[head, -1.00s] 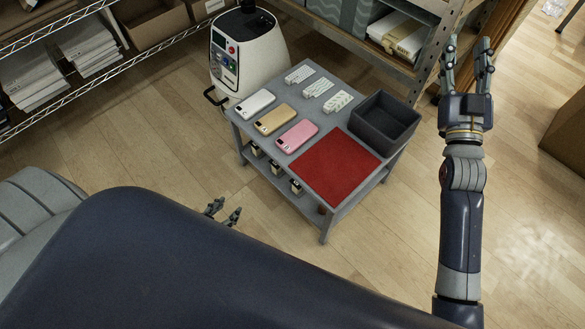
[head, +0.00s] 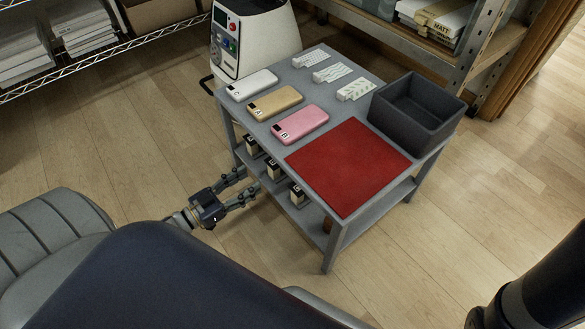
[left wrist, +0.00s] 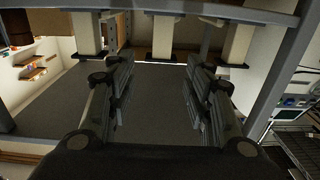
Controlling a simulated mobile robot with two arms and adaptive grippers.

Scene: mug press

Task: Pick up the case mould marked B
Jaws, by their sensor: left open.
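Three phone-shaped pieces lie on the grey table (head: 350,235): a white one (head: 252,84), a gold one (head: 274,102) and a pink one (head: 301,124). My right gripper is out of view.
A red mat (head: 348,166) and a dark open bin (head: 416,110) are on the table's right part. Three white patterned strips (head: 332,72) lie at the back. A white machine (head: 255,38) stands behind. Shelving (head: 470,60) is close behind the bin.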

